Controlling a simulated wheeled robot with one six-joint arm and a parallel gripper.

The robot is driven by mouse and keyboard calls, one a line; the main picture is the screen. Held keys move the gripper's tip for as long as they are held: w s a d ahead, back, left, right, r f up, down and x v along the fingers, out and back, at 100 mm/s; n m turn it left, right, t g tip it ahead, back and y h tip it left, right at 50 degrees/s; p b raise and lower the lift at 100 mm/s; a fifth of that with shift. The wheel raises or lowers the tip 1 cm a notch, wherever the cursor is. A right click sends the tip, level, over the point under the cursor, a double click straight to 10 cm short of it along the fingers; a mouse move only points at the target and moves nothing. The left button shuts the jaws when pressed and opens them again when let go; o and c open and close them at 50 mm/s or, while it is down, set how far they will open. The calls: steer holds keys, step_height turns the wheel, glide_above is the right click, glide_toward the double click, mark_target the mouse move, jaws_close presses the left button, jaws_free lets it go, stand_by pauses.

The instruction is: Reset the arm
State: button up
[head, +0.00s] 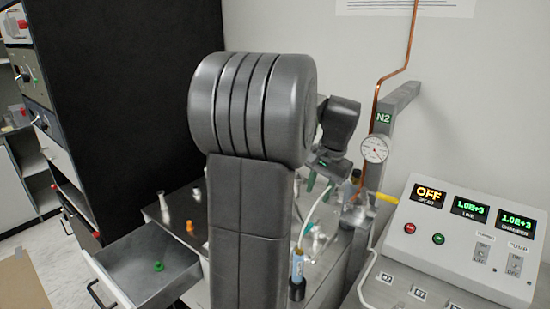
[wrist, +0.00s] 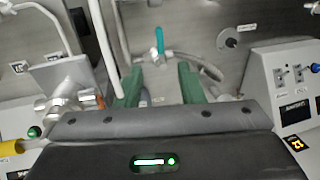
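My gripper shows in the wrist view (wrist: 160,76) with its two green fingers apart and nothing held between them. Beyond the fingertips is a metal fitting with a teal handle (wrist: 160,40); I cannot tell how far off it is. In the head view, my grey arm stands raised in the middle and hides much of the bench. My gripper there is small and mostly hidden behind the arm, with a bit of green finger (head: 311,181) showing above the bench.
A control box (head: 462,240) with lit displays stands at right. A post marked N2 (head: 383,130) carries a gauge (head: 374,149) and copper pipe. An open drawer (head: 140,285) holding a green piece (head: 158,266) juts out at lower left, beside a dark cabinet (head: 130,100).

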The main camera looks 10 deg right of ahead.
mark_target(306, 229)
steer(key=f, duration=0.4)
steer(key=w+a+f, duration=0.1)
steer(key=f, duration=0.4)
steer(key=w+f+p, duration=0.1)
steer(key=f, duration=0.3)
steer(key=shift+a+f, duration=0.35)
steer(key=shift+a, duration=0.05)
steer(key=shift+s+d+r+n, duration=0.1)
steer(key=shift+s+d+n, duration=0.05)
steer(key=shift+n, duration=0.15)
